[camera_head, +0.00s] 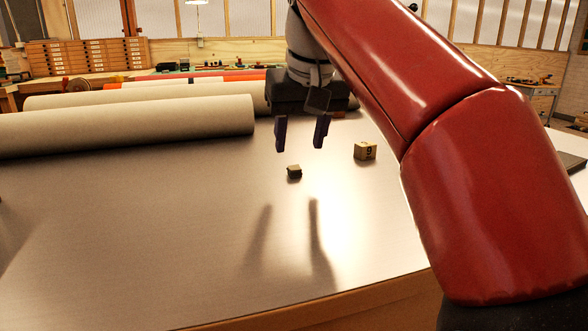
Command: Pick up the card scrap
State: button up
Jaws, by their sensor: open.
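A small brown block-like piece (294,172), which seems to be the card scrap, lies on the shiny metal-topped table (150,230) near the middle of the view. My gripper (301,148) points down with its two dark fingers spread apart. The fingers appear just above and behind the scrap in the picture, one to each side of it. Nothing is between them. The exact height of the fingertips over the table is hard to tell.
A small cardboard box (365,151) with a dark mark stands to the right of the scrap. Large pale rolls (120,128) lie along the back left. A dark flat item (571,162) lies at the right edge.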

aim_at(295, 168)
jog(key=x, duration=0.5)
jog(key=shift+s+a+f+b, duration=0.1)
jog(key=shift+s+f+b, duration=0.05)
jog(key=shift+s+b, duration=0.15)
jog(key=shift+c, duration=0.2)
grip_shut()
